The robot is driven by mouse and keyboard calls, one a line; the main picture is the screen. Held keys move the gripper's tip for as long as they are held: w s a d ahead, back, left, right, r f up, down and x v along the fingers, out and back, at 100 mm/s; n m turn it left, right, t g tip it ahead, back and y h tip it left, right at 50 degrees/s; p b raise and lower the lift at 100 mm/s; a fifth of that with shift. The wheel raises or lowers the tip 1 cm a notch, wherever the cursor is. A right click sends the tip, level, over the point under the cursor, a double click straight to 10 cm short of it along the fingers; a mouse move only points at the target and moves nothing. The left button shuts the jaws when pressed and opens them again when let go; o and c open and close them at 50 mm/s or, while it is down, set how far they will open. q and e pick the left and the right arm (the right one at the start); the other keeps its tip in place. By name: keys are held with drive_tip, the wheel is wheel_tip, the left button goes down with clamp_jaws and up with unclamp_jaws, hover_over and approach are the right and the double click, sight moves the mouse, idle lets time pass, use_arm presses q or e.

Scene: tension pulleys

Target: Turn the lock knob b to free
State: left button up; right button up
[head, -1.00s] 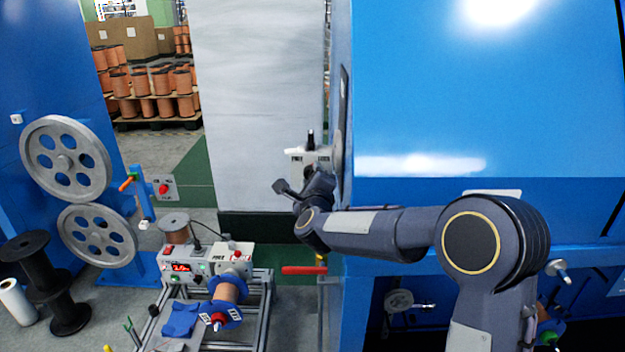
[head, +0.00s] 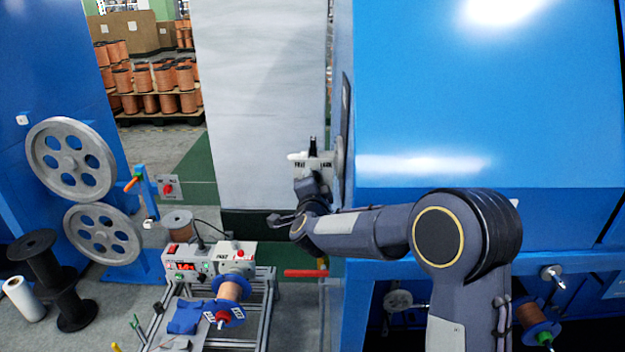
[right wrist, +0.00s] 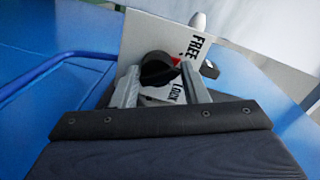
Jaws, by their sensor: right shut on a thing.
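The lock knob (right wrist: 156,68) is a round black knob on a light plate (right wrist: 140,35) marked FREE and LOCK, seen in the right wrist view. A small red mark shows at its edge, on the side near the word FREE. My right gripper (right wrist: 160,80) is shut on the knob, with one grey finger on each side of it. In the head view the plate (head: 302,165) stands by the blue cabinet's left edge, and my right gripper (head: 312,170) reaches up to it. The knob is hidden there by my gripper. My left gripper is not in view.
A blue machine (head: 480,90) fills the right side, close to my right arm. A pale grey panel (head: 260,100) stands behind the plate. A red handle (head: 305,273) sticks out below. A bench unit with a copper spool (head: 229,291) stands at lower left.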

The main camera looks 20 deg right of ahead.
drive_tip(key=shift+s+f+n+p, duration=0.1)
drive_tip(key=shift+f+n+p, duration=0.35)
drive_tip(key=shift+n, duration=0.65)
drive_tip(key=shift+d, duration=0.1)
drive_tip(key=o, duration=0.8)
drive_tip(key=shift+r, duration=0.2)
drive_tip(key=v, duration=0.7)
drive_tip(key=shift+s, duration=0.35)
drive_tip(key=shift+a, duration=0.2)
